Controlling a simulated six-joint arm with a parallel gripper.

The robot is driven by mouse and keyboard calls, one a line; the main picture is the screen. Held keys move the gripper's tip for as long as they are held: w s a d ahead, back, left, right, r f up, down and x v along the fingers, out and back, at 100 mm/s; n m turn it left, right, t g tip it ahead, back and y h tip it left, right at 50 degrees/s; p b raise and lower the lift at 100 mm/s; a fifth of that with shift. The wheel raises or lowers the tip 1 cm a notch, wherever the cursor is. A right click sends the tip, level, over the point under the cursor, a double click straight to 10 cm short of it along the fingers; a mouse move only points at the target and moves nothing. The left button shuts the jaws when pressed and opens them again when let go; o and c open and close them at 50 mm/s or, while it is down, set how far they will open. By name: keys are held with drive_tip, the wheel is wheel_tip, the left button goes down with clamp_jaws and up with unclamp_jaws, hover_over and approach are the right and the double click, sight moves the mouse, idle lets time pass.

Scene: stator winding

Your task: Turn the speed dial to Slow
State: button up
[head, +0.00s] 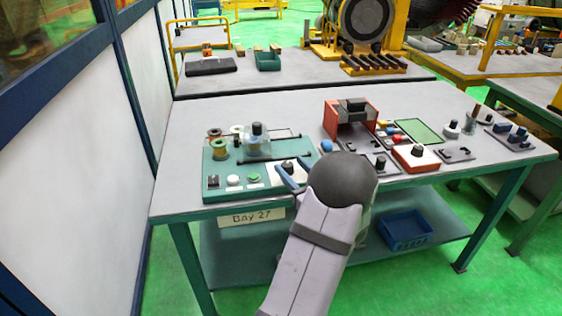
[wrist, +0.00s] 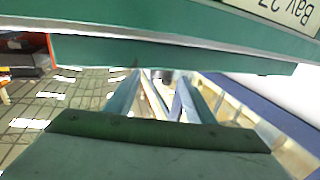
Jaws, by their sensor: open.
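The green winding unit (head: 215,180) sits at the left front of the bench. On its right part is a pale plate (head: 274,176) with a dark knob, seemingly the speed dial (head: 287,165). Its pointer and markings are too small to read. My gripper (head: 291,166) is at this plate, its blue fingers open on either side of the knob in the picture. I cannot tell whether they touch it. My grey wrist covers the area right of it. The wrist view shows neither the dial nor clear fingertips.
A white button (head: 233,180) and green button (head: 253,177) lie left. A red frame (head: 350,120) and red box (head: 416,157) stand right. The wrist view shows the bench's front edge (wrist: 160,52).

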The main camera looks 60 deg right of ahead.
sight(281, 158)
drive_tip(key=shift+s+a+f, duration=0.15)
drive_tip(key=shift+s+f, duration=0.05)
drive_tip(key=shift+f, duration=0.1)
drive_tip(key=shift+p+x, duration=0.6)
drive_tip(key=shift+x, duration=3.05)
drive_tip(key=c, duration=1.1)
